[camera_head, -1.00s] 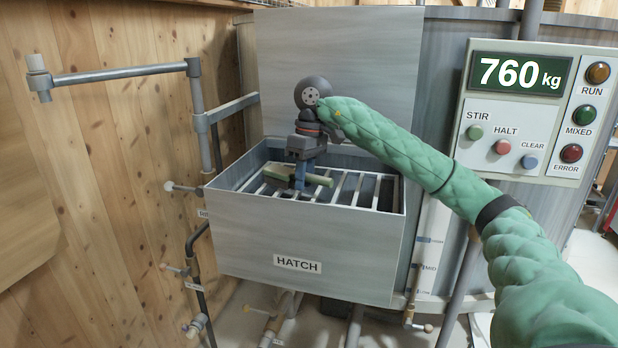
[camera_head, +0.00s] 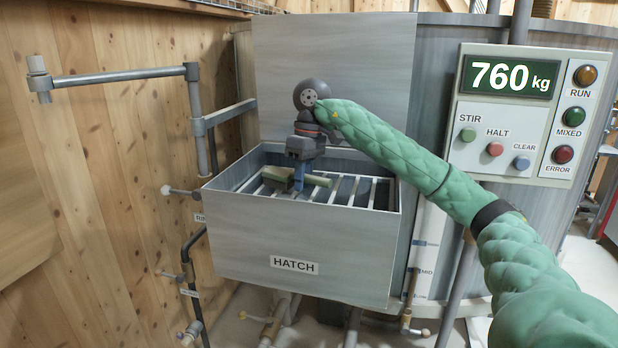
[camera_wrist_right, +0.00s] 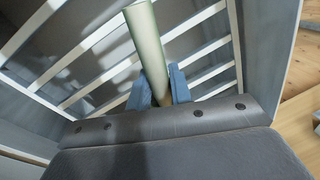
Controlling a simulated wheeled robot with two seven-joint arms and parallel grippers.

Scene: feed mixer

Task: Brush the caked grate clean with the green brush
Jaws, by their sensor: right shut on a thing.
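The green brush (camera_head: 316,179) is in my right gripper (camera_head: 299,184), inside the open hatch box. Its block end points left and its pale green handle points right. In the right wrist view the brush handle (camera_wrist_right: 146,35) stands between the blue fingers of my right gripper (camera_wrist_right: 160,92). The grate (camera_head: 349,190) spans the hatch box with pale bars and dark gaps. The brush is at the grate's left part; I cannot tell whether it touches the bars. No thick cake shows on the visible bars. My left gripper is not in view.
The hatch box (camera_head: 300,239) has raised walls around the grate and an upright lid (camera_head: 333,75) behind. A pipe arm (camera_head: 120,76) reaches out at the left. The control panel (camera_head: 512,112) at the right reads 760 kg.

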